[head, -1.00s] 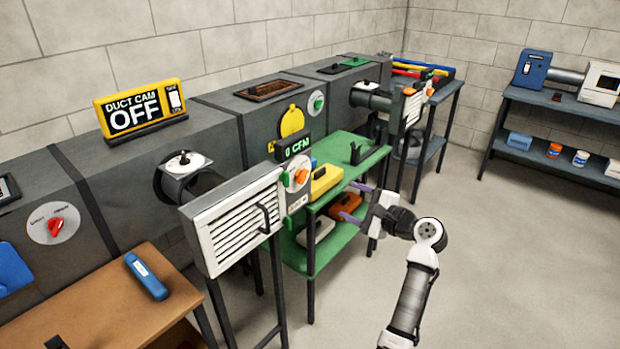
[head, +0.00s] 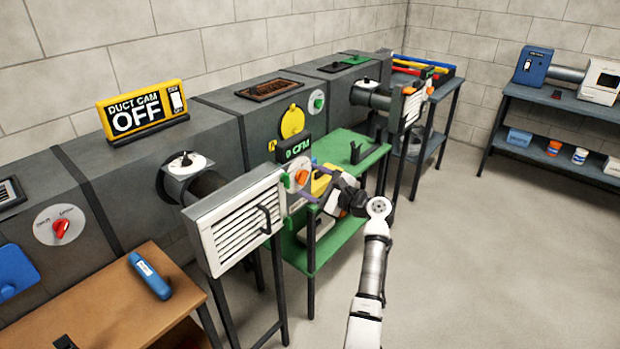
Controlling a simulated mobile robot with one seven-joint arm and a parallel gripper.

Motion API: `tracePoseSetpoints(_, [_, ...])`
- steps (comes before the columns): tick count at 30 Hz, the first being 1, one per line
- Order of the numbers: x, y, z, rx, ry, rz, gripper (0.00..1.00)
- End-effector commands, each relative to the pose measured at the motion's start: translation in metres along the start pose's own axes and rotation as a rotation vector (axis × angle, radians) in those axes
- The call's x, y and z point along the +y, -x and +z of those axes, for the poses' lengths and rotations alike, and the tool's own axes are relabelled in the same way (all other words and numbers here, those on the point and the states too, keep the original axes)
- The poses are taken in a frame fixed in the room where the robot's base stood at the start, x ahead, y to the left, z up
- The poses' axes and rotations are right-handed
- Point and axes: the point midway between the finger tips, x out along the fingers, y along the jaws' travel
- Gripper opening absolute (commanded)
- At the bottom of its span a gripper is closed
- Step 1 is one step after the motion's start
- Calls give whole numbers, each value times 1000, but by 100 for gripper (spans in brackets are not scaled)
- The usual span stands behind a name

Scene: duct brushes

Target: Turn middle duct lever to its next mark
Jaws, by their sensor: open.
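The middle duct section carries a green lever on a round pale dial (head: 317,102), high on its front face. Lower, at the right side of the white louvred grille, an orange knob (head: 302,177) sits on a white dial plate. I cannot tell which of these the task calls the middle duct lever. My gripper (head: 309,190) has its purple fingers spread and pointing left toward the orange knob, close to it. I cannot tell whether they touch it. The fingers look empty. The dial marks are too small to read.
The white louvred grille (head: 238,228) with a dark handle juts out left of my gripper. A wooden bench (head: 115,310) is at front left. The floor at right is clear.

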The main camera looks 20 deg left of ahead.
Motion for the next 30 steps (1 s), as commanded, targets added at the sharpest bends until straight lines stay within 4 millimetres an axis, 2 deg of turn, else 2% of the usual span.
tracePoseSetpoints(4, [0, -10, 0, 0, 1, 2, 64])
tracePoseSetpoints(13, [1, -12, 0, 0, 1, 0, 64])
tracePoseSetpoints(23, [1, -12, 0, 0, 1, 1, 20])
tracePoseSetpoints(30, [2, -12, -1, 0, 17, 1, 19])
